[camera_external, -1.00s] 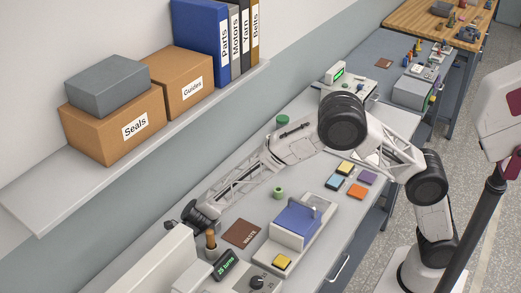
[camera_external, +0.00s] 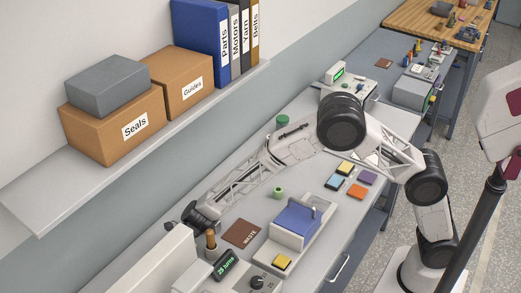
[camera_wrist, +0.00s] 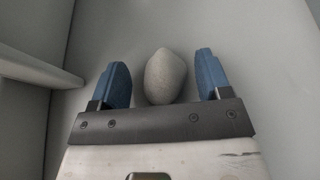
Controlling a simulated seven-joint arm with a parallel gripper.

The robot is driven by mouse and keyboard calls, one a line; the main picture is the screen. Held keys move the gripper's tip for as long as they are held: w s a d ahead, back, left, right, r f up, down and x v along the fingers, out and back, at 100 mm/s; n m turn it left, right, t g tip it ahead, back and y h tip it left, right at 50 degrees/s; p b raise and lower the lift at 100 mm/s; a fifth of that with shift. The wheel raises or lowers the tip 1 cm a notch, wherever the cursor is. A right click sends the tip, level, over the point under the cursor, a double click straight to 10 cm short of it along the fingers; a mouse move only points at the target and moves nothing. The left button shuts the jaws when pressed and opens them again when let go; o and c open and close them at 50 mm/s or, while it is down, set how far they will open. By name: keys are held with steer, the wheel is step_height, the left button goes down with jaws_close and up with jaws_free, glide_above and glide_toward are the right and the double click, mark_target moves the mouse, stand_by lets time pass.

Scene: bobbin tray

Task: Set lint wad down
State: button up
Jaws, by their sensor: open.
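The lint wad (camera_wrist: 166,77) is a pale grey rounded lump in the wrist view. It lies between the two blue fingers of my gripper (camera_wrist: 163,78), with a gap on both sides. My gripper is open, and a grey surface is behind the wad. In the external view my gripper is at the far left end of my arm, low by the wall and behind the white machine housing; its fingers and the wad are not clearly visible there. The brown mat marked WASTE (camera_external: 241,233) lies bare on the bench to the right of it.
A cup with a wooden-handled tool (camera_external: 211,245) and a green display (camera_external: 226,264) stand close by. A white housing (camera_external: 143,264) is in front. A blue-topped fixture (camera_external: 297,222), a green bobbin (camera_external: 278,192) and coloured blocks (camera_external: 346,168) stand farther right. A shelf (camera_external: 130,160) overhangs the left.

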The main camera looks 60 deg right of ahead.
steer(key=shift+r, duration=0.15)
steer(key=v, duration=1.2)
stand_by(0.7)
steer(key=shift+d, duration=0.2)
steer(key=s+d+r+n+h, duration=0.3)
steer(key=s+d+r+n, duration=0.2)
steer(key=s+d+r, duration=0.45)
steer(key=s+d+r+n+h, duration=0.35)
steer(key=s+d+r, duration=0.35)
steer(key=s+d, duration=0.45)
steer(key=s+d+r+n+t+h, duration=0.1)
steer(key=s+d+n+h, duration=0.6)
steer(key=s+d, duration=1.7)
steer(key=s+n+t, duration=0.1)
steer(key=s+n, duration=0.1)
steer(key=s, duration=0.1)
steer(key=shift+r+t, duration=0.2)
steer(key=shift+t, duration=0.1)
